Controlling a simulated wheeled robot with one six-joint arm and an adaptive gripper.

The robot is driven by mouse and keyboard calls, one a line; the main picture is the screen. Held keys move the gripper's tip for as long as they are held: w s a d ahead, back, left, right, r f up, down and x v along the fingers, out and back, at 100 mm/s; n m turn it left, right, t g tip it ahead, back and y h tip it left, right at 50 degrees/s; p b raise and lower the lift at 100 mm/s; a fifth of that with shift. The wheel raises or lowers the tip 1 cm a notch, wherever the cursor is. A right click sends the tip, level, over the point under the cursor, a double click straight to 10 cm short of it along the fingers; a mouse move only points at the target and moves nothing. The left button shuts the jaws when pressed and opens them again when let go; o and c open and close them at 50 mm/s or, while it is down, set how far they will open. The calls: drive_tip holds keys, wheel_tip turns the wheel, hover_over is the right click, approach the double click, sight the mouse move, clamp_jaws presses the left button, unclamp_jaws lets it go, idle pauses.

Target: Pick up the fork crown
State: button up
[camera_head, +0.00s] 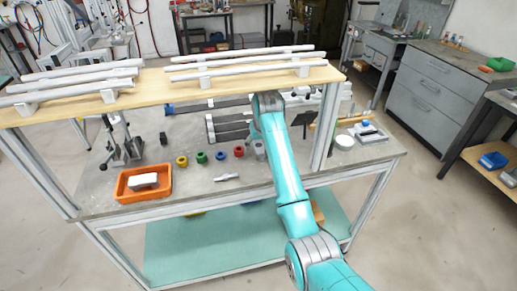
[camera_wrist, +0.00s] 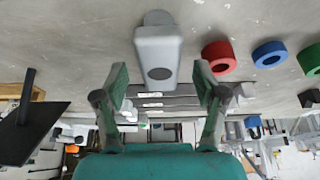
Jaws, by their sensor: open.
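A grey block-like piece with a dark oval on its end, which looks like the fork crown (camera_wrist: 158,55), stands on the grey bench top in the wrist view. In the head view it (camera_head: 259,151) is just right of the red ring, partly beside my arm. My gripper (camera_wrist: 161,70) is open in the wrist view, with one finger on each side of the piece's lower end in the picture. I see gaps on both sides, and cannot tell its exact distance. In the head view my arm hides the gripper.
A red ring (camera_head: 238,152), blue ring (camera_head: 220,155) and green ring (camera_head: 201,157) stand in a row left of the piece. An orange tray (camera_head: 124,192) holds a pale block. A wooden shelf (camera_head: 215,84) with pale tubes spans above the bench. A dark plate (camera_wrist: 22,128) is at the wrist view's left.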

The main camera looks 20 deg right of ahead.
drive_tip(key=shift+x, duration=0.85)
clamp_jaws()
drive_tip(key=shift+r, duration=0.1)
